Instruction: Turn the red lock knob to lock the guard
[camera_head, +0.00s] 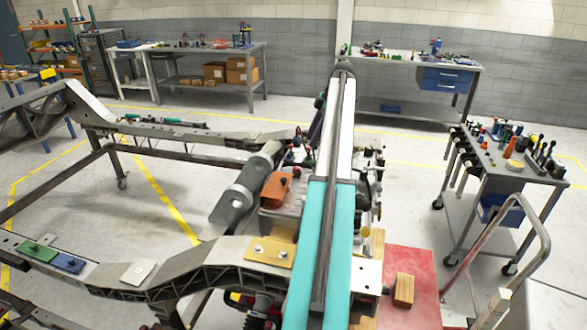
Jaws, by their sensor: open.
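I cannot make out a red lock knob for certain. Small red parts (312,136) show among dark fittings just left of my arm, too small to identify. An orange-brown cover (275,190) with a dark round spot sits on a grey box on the chassis; I cannot tell whether it is the guard. My own arm, with long teal and white parts, rises through the middle of the head view and hides much of the assembly behind it. My gripper cannot be made out in this view.
The chassis frame (190,268) runs across the left and front. A grey cylinder (240,193) lies left of the grey box. A tool cart (513,172) and a handrail (500,212) stand at right. Workbenches (205,47) line the back wall.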

